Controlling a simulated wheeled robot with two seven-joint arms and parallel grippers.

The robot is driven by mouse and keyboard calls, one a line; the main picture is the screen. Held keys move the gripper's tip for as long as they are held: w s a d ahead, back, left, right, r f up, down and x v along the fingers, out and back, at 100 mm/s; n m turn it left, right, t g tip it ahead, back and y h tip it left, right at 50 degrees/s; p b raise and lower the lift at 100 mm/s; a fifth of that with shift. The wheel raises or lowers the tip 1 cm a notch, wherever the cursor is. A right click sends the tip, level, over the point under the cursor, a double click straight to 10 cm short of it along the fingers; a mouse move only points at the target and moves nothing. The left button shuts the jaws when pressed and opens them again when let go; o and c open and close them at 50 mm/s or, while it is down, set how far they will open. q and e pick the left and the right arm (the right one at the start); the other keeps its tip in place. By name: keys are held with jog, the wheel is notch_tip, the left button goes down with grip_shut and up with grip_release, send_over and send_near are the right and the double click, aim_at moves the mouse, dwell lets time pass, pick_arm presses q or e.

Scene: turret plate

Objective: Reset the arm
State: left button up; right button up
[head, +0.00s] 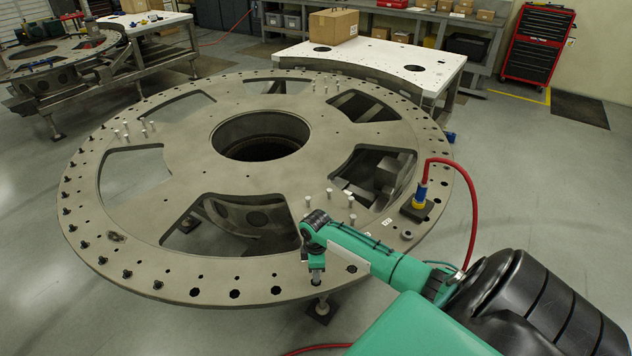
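My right arm comes in from the lower right over the front rim of a large round grey turret plate (215,165). My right gripper (316,278) points down at the plate's front edge, close to the rim holes. Its fingers are too small in the view to tell whether they are open or shut, or whether they touch the plate. My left gripper is not in view.
A blue and yellow tool (420,192) with a red hose (473,200) stands on the plate's right rim. Several light pins (330,193) stick up near my wrist. A white table (390,58) with a cardboard box (333,26) stands behind.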

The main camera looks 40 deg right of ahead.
jog(key=m, duration=0.7)
jog(key=shift+a+m, duration=0.1)
jog(key=shift+m, duration=0.3)
jog(key=m, duration=0.7)
jog(key=shift+m, duration=0.4)
jog(key=m, duration=0.5)
jog(key=shift+a, duration=0.1)
jog(key=m, duration=0.8)
jog(key=shift+m, duration=0.4)
jog(key=shift+d, duration=0.2)
jog(key=c, duration=0.7)
jog(key=n, duration=0.4)
jog(key=shift+n, duration=0.3)
